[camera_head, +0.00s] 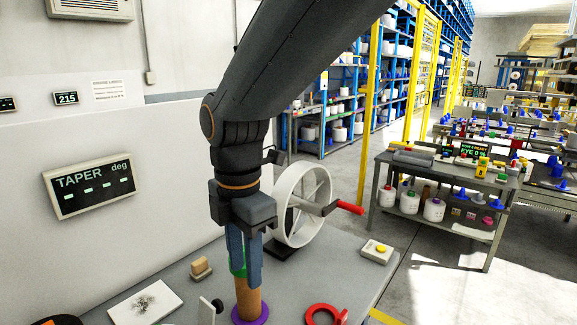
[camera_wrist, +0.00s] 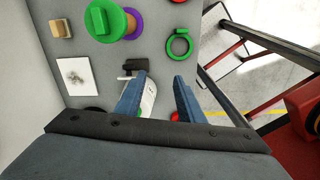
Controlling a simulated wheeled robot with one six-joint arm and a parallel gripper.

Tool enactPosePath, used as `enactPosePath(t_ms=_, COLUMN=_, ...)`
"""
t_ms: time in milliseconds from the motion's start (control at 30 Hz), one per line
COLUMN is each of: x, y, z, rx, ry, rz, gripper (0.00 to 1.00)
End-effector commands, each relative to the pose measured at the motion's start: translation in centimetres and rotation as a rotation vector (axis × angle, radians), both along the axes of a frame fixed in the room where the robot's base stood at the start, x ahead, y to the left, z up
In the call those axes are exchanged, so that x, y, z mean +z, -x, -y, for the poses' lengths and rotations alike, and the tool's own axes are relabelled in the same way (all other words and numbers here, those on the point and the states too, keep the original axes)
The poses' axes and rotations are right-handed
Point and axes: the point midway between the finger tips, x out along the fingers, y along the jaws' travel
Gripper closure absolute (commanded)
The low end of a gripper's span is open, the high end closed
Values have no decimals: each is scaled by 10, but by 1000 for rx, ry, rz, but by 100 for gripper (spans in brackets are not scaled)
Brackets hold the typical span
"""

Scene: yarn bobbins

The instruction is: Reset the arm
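My gripper (camera_head: 243,285) points down in the head view, its two blue fingers in front of a brown bobbin (camera_head: 249,303) with a purple base ring (camera_head: 236,319). In the wrist view my gripper (camera_wrist: 160,78) has its fingertips apart, with a gap between them. The bobbin's green top (camera_wrist: 102,19) and its purple ring (camera_wrist: 135,22) show at the upper left there, away from the fingers. A white object (camera_wrist: 149,100) shows partly behind the fingers; I cannot tell what it is.
A hand wheel (camera_head: 302,200) with a red handle (camera_head: 349,207) stands behind my gripper. The bench holds a red ring (camera_head: 325,316), a yellow button box (camera_head: 376,251), a tan block (camera_head: 201,268) and a white sheet (camera_head: 120,312). A green ring (camera_wrist: 167,44) shows in the wrist view.

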Motion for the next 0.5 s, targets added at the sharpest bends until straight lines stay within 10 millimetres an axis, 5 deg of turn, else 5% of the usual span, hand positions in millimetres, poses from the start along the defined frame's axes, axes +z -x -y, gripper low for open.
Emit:
enactPosePath(t_ms=267, x=-29, y=-18, z=47, rx=-362, ry=-13, rz=9, gripper=65)
enactPosePath(t_ms=500, x=-71, y=-32, z=117, rx=-912, ry=-40, rz=24, gripper=65)
